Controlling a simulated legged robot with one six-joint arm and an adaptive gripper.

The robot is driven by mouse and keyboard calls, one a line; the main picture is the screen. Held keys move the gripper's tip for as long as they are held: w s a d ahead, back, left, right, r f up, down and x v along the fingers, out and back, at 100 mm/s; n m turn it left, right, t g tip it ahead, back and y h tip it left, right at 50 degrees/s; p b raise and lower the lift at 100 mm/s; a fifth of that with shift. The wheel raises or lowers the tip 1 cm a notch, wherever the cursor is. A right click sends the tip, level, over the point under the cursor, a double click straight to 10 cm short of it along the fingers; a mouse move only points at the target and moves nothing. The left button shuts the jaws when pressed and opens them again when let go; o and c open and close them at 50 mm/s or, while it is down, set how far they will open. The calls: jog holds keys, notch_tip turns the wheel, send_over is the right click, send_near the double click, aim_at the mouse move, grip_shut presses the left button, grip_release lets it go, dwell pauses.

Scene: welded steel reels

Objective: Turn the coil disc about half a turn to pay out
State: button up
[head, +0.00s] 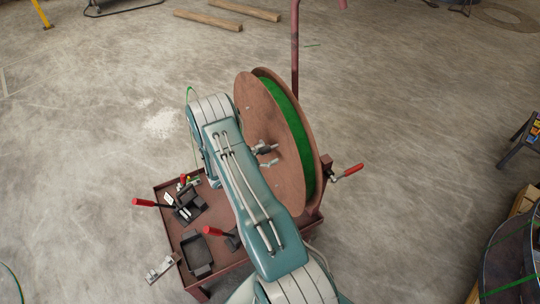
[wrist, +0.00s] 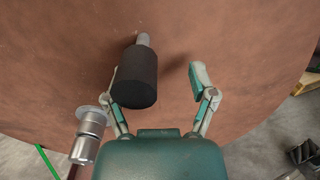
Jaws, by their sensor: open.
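The coil disc (head: 262,125) is a large brown reel standing upright on a rust-red cart (head: 160,215), with green line (head: 290,120) wound between its two flanges. In the wrist view the brown disc face (wrist: 235,40) fills most of the picture. A black cylindrical handle (wrist: 138,78) on a short grey pin stands out from this face. My gripper (wrist: 156,84) is open, with the handle between its fingers, closer to the left finger. The left fingertip is partly hidden by the handle, and I cannot tell whether they touch. In the head view my arm hides the gripper.
A silver axle end (wrist: 91,128) sticks out left of my gripper. A red-handled lever (head: 347,171) is right of the reel. The cart holds a black tray (head: 196,252) and red-handled clamps (head: 165,205). A post (head: 295,50) rises behind. Open floor lies left.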

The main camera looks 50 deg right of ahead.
jog(key=v, duration=1.2)
jog(key=shift+w, duration=0.1)
